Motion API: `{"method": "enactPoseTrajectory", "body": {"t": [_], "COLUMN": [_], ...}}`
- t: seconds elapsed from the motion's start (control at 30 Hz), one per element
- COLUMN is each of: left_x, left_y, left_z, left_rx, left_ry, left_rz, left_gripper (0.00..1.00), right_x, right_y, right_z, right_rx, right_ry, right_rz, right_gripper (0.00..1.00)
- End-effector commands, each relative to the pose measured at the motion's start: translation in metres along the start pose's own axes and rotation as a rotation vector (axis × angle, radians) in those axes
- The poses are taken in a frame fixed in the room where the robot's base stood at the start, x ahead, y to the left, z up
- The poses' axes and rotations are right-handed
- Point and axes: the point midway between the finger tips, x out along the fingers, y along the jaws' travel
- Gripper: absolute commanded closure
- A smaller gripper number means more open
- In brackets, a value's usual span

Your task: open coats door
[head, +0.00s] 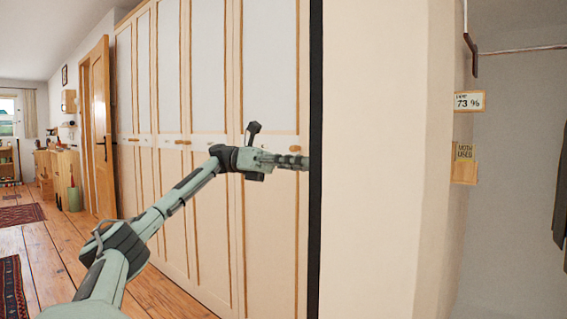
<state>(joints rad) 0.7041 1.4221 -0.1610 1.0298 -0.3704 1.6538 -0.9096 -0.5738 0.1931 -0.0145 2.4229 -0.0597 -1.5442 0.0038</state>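A tall cream wardrobe with wood-trimmed doors (208,70) runs along the middle of the head view. A black vertical strip (316,60) ends this row, and a plain cream panel (372,150) stands right of it. Right of the panel is an open space with a rail (522,49) and part of a dark garment (561,205). I cannot tell which panel is the coats door. My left gripper (300,162) points right, its tips beside the black strip. Contact and finger opening are unclear, and I see nothing held. My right gripper is not in view.
A wooden door (99,125) stands open at left. Rugs (22,214) lie on the plank floor, which is mostly clear. Low cabinets (66,175) stand farther back.

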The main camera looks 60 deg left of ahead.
Motion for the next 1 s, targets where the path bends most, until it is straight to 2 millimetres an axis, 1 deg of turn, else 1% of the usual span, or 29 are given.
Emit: {"method": "enactPoseTrajectory", "body": {"t": [0.03, 0.1, 0.3, 0.4, 0.6, 1.0], "left_x": [-0.014, -0.029, -0.059, -0.069, -0.08, -0.082], "left_y": [0.0, -0.001, -0.001, -0.001, -0.002, -0.002], "left_z": [0.004, 0.003, 0.004, 0.003, 0.002, 0.001], "left_rx": [0.006, 0.006, 0.007, 0.009, 0.005, 0.003], "left_ry": [-0.009, -0.01, -0.008, -0.008, -0.004, -0.001], "left_rz": [0.001, -0.002, -0.002, -0.002, -0.004, -0.005], "left_gripper": [0.57, 0.57, 0.57, 0.57, 0.57, 0.57], "right_x": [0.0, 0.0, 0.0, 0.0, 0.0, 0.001], "right_y": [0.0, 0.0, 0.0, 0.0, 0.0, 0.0], "right_z": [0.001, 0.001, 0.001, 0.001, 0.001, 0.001], "right_rx": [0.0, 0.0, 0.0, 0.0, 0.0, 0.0], "right_ry": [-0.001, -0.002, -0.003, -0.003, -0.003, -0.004], "right_rz": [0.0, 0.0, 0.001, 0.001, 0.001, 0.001], "right_gripper": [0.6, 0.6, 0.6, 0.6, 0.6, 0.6]}}
